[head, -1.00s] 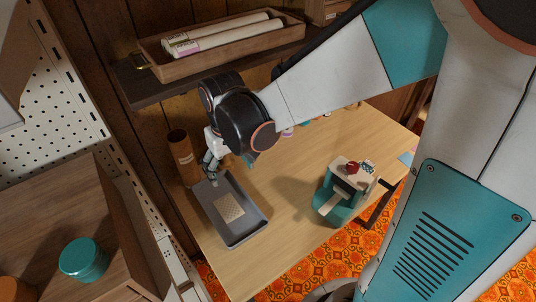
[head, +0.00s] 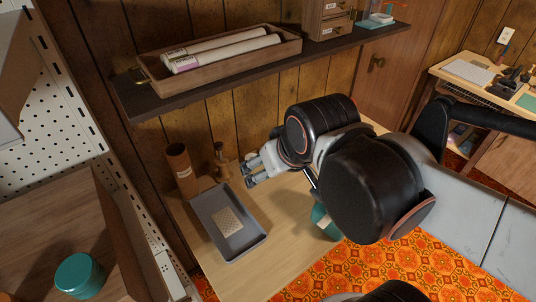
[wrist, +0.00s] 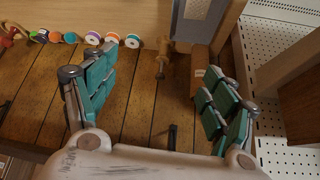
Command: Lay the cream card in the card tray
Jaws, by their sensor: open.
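The cream card (head: 228,220), with a dotted pattern, lies flat inside the grey card tray (head: 246,241) on the light wooden table. Bare tray floor shows around the card. My gripper (head: 249,178) is open and empty, apart from the card, above the table just beyond the tray's upper right side in the head view. In the wrist view my gripper (wrist: 157,65) shows its teal-padded fingers spread wide with nothing between them. Part of the grey tray (wrist: 178,28) shows at the top of that view.
A brown cylinder (head: 181,168) and a small wooden post (head: 221,160) stand behind the tray. Several thread spools (wrist: 92,38) line up in the wrist view. A dark shelf (head: 135,104) with a wooden box of rolls (head: 220,62) hangs above. A teal machine (head: 323,222) is partly hidden by my arm.

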